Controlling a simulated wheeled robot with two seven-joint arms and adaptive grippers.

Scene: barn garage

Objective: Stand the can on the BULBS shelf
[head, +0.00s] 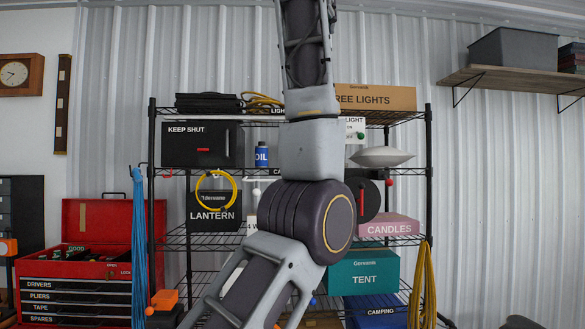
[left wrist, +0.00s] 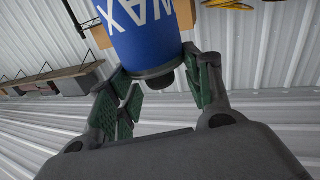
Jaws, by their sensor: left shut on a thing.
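My left gripper (left wrist: 160,92) shows in the left wrist view, its green-padded fingers on either side of the lower end of a blue can (left wrist: 140,32) with white letters reading WAX. The gripper is shut on this can, and its upper part is cut off by the frame edge. In the head view one of my arms rises through the middle and leaves at the top, so neither gripper nor the WAX can shows there. The black wire rack (head: 429,150) stands behind the arm. No BULBS label is readable; the arm hides the rack's middle.
A blue OIL can (head: 262,154) stands on the rack's upper shelf, right of a black KEEP SHUT box (head: 201,145). A white dish-like thing (head: 381,156) sits to the right of the arm. A TREE LIGHTS box (head: 376,97) is on top. A red tool chest (head: 97,225) stands left.

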